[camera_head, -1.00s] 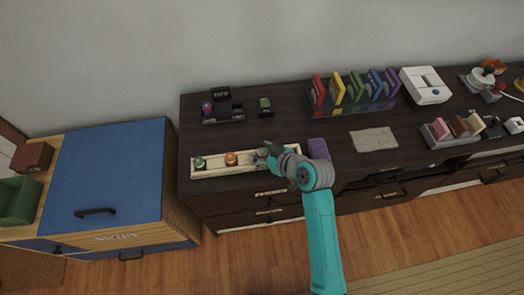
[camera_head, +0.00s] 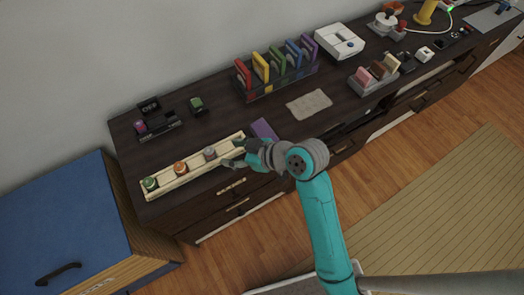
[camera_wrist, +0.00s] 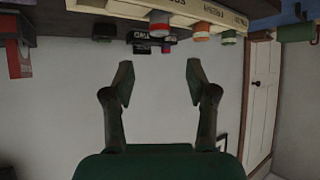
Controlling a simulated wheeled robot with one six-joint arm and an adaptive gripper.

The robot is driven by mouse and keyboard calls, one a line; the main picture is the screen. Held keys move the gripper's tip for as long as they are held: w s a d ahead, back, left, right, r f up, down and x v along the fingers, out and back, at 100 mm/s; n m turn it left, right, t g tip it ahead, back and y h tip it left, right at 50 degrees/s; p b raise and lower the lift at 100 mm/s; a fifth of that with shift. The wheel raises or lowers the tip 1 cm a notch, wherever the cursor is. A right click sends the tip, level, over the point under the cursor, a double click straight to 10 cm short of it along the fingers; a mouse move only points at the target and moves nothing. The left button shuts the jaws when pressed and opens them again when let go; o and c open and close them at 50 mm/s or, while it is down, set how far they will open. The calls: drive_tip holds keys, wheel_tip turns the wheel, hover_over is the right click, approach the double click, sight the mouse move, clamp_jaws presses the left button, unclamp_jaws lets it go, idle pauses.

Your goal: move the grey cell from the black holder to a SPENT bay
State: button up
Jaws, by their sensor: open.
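The grey cell (camera_head: 209,153) stands upright in the long pale wooden tray (camera_head: 168,186), right of an orange-topped cell (camera_head: 180,167) and a green-topped cell (camera_head: 150,183). My gripper (camera_head: 233,153) is open and empty at the tray's right end, apart from the grey cell.
A small dark green item (camera_head: 196,104) stands behind the holder. A purple block (camera_head: 263,129) lies right of the tray, near my gripper. A rack of coloured cards (camera_head: 275,80) and a grey cloth (camera_head: 309,105) are farther right. A blue-topped cabinet (camera_head: 55,225) is at left.

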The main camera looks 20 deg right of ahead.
drive_tip(key=s+d+f+m+t+h, duration=0.2)
drive_tip(key=s+d+f+m+h, duration=0.15)
drive_tip(key=s+d, duration=0.35)
drive_tip(key=s+d+f+m+t+h, duration=0.3)
drive_tip(key=s+d+f+m, duration=0.2)
drive_tip(key=s, duration=0.5)
drive_tip(key=s+d+r+t+h, duration=0.1)
drive_tip(key=s+d+r, duration=0.1)
drive_tip(key=s+r, duration=0.3)
drive_tip(key=s+d+r+m+t+h, duration=0.1)
drive_tip(key=s+r, duration=0.3)
drive_tip(key=s, duration=0.7)
drive_tip(key=shift+s+d+r+t, duration=0.25)
drive_tip(key=shift+d+r+t, duration=0.1)
drive_tip(key=shift+d, duration=0.2)
